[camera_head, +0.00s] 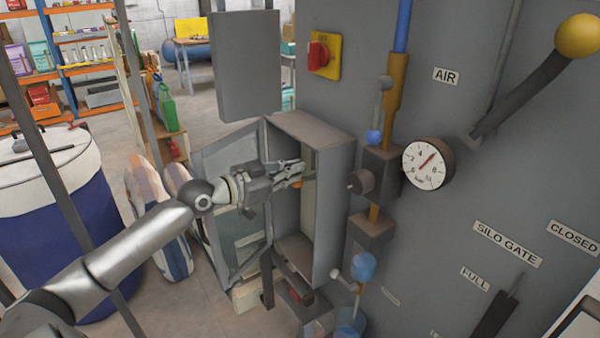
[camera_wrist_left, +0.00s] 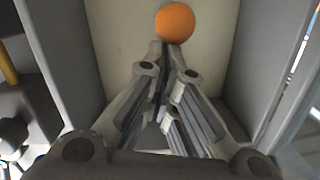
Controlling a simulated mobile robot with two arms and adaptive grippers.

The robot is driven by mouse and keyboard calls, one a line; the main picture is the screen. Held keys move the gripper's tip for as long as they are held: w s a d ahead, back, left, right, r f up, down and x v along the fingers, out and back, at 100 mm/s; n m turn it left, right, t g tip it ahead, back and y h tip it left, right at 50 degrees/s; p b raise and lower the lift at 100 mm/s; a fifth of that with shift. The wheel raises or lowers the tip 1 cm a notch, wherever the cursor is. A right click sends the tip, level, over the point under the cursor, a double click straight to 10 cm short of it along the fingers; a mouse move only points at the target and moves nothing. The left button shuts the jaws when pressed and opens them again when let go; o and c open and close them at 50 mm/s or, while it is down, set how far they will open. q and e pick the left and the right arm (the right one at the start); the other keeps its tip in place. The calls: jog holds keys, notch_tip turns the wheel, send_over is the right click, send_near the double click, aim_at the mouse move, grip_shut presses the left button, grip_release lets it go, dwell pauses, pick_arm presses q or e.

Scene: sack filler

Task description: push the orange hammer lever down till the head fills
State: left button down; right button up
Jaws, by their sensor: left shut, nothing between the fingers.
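The orange lever shows as an orange ball (camera_wrist_left: 175,22) in the left wrist view, in front of the pale back wall of an open grey box (camera_head: 318,150). In the head view only a small orange bit (camera_head: 297,183) shows beside my fingertips. My left gripper (camera_head: 298,172) reaches into the box opening. Its fingers are shut and empty, and in the left wrist view the fingertips (camera_wrist_left: 165,45) lie just below the ball in the picture. I cannot tell whether they touch it. The head that fills is not clearly seen. My right gripper is not in view.
The box's door (camera_head: 230,160) stands open to the left, close to my left arm. A pressure gauge (camera_head: 428,163) and a red switch (camera_head: 318,55) sit on the grey panel.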

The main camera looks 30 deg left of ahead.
pick_arm(q)
jog(key=shift+f+b, duration=0.3)
jog(key=shift+b, duration=0.05)
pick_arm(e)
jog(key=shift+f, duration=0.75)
